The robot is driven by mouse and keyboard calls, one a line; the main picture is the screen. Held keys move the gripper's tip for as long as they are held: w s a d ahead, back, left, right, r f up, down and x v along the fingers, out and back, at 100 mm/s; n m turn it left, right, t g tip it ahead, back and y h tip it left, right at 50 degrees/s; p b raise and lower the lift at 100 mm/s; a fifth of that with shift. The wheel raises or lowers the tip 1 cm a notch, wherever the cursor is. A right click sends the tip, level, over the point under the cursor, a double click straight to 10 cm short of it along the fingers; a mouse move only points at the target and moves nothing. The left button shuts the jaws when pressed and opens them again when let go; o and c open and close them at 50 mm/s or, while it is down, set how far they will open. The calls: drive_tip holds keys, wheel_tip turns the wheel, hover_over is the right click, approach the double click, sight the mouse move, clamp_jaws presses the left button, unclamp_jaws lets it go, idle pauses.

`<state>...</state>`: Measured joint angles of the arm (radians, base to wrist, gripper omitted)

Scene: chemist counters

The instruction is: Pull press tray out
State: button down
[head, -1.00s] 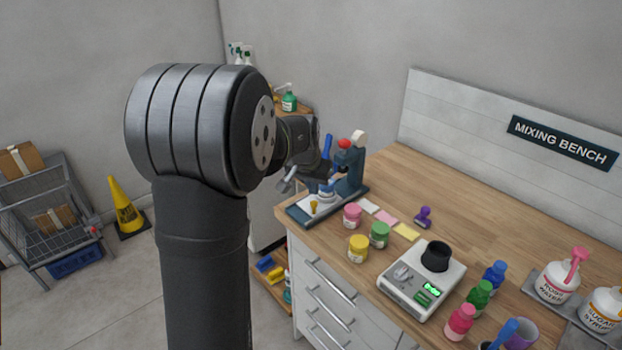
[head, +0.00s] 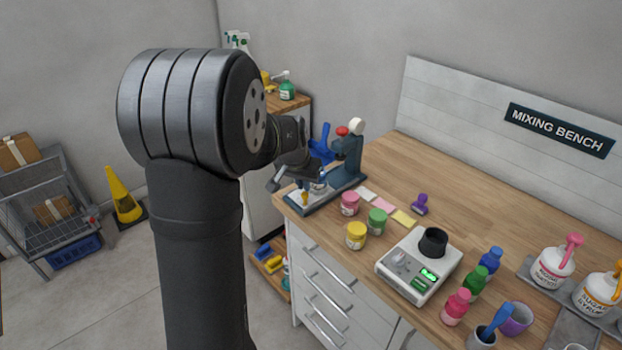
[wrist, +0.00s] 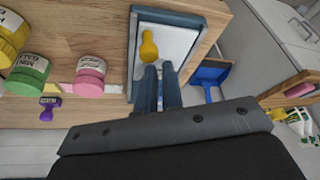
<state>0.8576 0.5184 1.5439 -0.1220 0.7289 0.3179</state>
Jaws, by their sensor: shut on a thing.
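The dark blue press (head: 351,158) stands at the left end of the wooden bench, with a red knob on top. Its pale tray (head: 296,198) lies at the base and carries a small yellow knob (head: 305,197). In the wrist view the tray (wrist: 178,42) is framed by the blue base, and the yellow knob (wrist: 149,42) is at my fingertips. My gripper (wrist: 157,68) is shut on the yellow knob, though the contact is partly hidden by the fingers. In the head view my wrist partly hides the gripper and the press.
Pink (head: 349,203), green (head: 377,221) and yellow (head: 356,235) jars stand close beside the press. A white scale (head: 405,285) and several bottles are farther right. A blue dustpan (wrist: 210,73) lies beyond the bench edge.

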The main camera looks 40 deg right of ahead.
drive_tip(key=shift+s+a+f, duration=0.2)
drive_tip(key=shift+a+f, duration=0.35)
drive_tip(key=shift+f, duration=0.2)
drive_tip(key=d+v, duration=0.1)
drive_tip(key=v, duration=1)
drive_tip(key=shift+w+r, duration=0.35)
drive_tip(key=shift+d, duration=0.15)
